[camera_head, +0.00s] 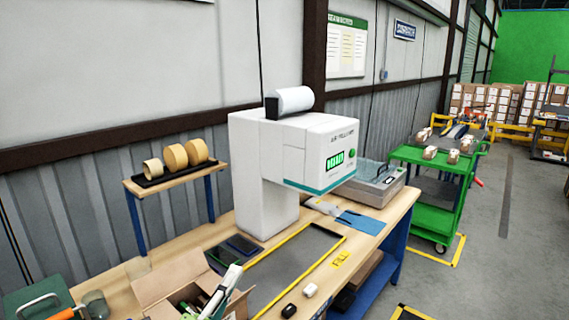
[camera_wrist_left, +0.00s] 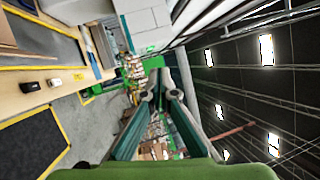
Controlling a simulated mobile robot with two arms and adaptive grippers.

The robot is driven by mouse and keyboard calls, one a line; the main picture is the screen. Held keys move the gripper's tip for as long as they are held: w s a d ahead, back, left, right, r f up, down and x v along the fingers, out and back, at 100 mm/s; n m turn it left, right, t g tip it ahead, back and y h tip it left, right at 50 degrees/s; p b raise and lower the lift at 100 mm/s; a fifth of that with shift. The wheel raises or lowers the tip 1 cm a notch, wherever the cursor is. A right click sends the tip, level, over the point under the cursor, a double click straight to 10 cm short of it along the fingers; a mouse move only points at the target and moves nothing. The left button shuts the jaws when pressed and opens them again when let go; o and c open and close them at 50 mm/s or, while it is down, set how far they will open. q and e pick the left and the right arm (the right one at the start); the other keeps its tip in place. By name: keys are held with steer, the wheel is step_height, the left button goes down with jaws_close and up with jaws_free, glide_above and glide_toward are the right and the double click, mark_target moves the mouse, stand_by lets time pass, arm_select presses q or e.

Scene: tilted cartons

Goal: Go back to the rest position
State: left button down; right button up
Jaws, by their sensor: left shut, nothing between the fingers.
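My left gripper (camera_head: 226,283) shows at the bottom of the head view, as pale and dark green fingers in front of the open carton. In the left wrist view its two green fingers (camera_wrist_left: 162,96) come together at the tips, with nothing held between them. That view is rolled on its side, and the fingers point out past the workbench toward the far hall. My right gripper is in neither view.
An open carton (camera_head: 170,283) stands on the wooden workbench (camera_head: 118,278). A black item (camera_head: 289,311) and a white item (camera_head: 310,290) lie near the front edge. A green cart (camera_head: 435,170) stands beyond.

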arm_select(q)
steer(key=s+a+f+n+g+y, duration=0.45)
steer(key=f+n, duration=0.25)
steer(key=f, duration=0.2)
steer(key=s+a+f+n+g+y, duration=0.35)
steer(key=a+f+n, duration=0.25)
steer(key=f+n, duration=0.3)
steer(key=s+f+n+g+h, duration=0.1)
steer(key=s+f+n+g, duration=0.4)
steer(key=s, duration=0.6)
steer(key=s+f+n+g, duration=0.1)
steer(key=s+f+g, duration=0.2)
steer(key=s+f, duration=0.55)
steer(key=s+f+g+b, duration=0.1)
steer(key=s+f, duration=0.1)
steer(key=f, duration=1.2)
steer(key=s+f+b, duration=0.2)
steer(key=f, duration=1.2)
steer(key=s+a+f+m+g+b, duration=0.1)
steer(key=s+a+f, duration=0.1)
steer(key=s+f, duration=1.4)
steer(key=shift+s+a+f+b, duration=0.25)
steer(key=shift+a+f+b, duration=0.05)
steer(key=shift+f, duration=0.2)
